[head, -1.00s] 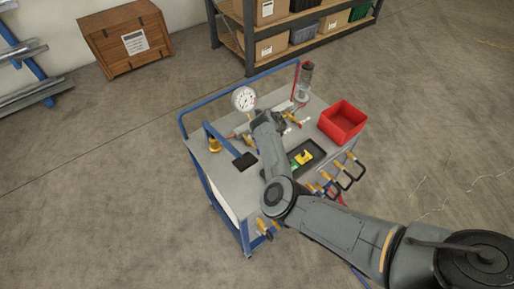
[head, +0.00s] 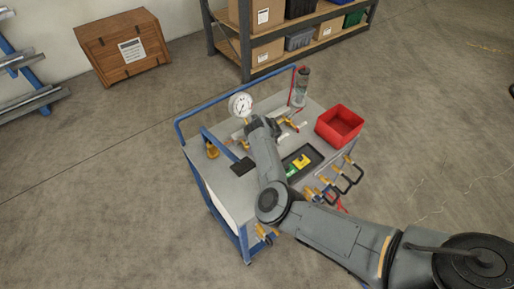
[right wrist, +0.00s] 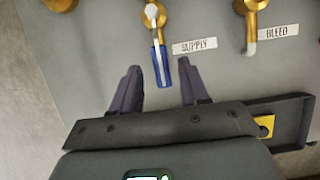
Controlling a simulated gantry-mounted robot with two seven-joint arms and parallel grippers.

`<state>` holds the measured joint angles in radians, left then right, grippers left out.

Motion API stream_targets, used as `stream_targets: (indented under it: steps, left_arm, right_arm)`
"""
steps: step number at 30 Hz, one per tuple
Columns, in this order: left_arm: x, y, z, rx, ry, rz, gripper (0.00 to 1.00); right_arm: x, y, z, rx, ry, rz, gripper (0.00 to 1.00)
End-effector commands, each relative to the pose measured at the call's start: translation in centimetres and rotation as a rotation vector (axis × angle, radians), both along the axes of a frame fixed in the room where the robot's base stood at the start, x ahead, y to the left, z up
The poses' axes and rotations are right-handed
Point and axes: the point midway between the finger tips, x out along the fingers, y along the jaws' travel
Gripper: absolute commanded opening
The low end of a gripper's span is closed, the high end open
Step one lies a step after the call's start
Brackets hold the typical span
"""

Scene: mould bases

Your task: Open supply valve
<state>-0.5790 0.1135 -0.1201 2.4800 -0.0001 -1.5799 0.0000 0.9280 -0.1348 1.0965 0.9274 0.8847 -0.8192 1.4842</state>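The supply valve shows in the right wrist view as a brass body (right wrist: 152,14) with a blue-sleeved lever (right wrist: 160,66), beside a "SUPPLY" label (right wrist: 195,46). The lever points down the picture, toward my gripper. My right gripper (right wrist: 160,76) is open, with a dark finger on each side of the lever's lower end. A gap shows on both sides; whether the lever lies at fingertip depth I cannot tell. In the head view my right arm reaches over the cart (head: 226,186) and hides most of the valve. My left gripper is not in view.
The bleed valve (right wrist: 252,8) stands right of supply. A pressure gauge (head: 240,105), a red bin (head: 340,125) and a black tray (head: 316,154) with yellow and green items are on the cart. Several clamps (head: 340,180) hang at its right edge. Open floor surrounds the cart.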

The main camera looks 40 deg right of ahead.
Motion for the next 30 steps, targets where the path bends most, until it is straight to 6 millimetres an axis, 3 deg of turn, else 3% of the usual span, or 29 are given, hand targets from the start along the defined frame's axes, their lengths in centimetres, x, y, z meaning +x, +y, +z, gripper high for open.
stream_targets:
  steps: [11,24,30]
  left_arm:
    - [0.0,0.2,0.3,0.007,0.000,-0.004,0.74]
    - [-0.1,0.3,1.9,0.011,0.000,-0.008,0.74]
    - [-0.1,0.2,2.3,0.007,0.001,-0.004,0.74]
  right_arm:
    - [-0.3,0.0,1.1,-0.004,-0.001,0.001,0.45]
    - [-3.0,0.3,7.7,-0.002,-0.002,-0.001,0.45]
    - [-3.9,0.4,9.5,-0.001,-0.001,0.000,0.45]
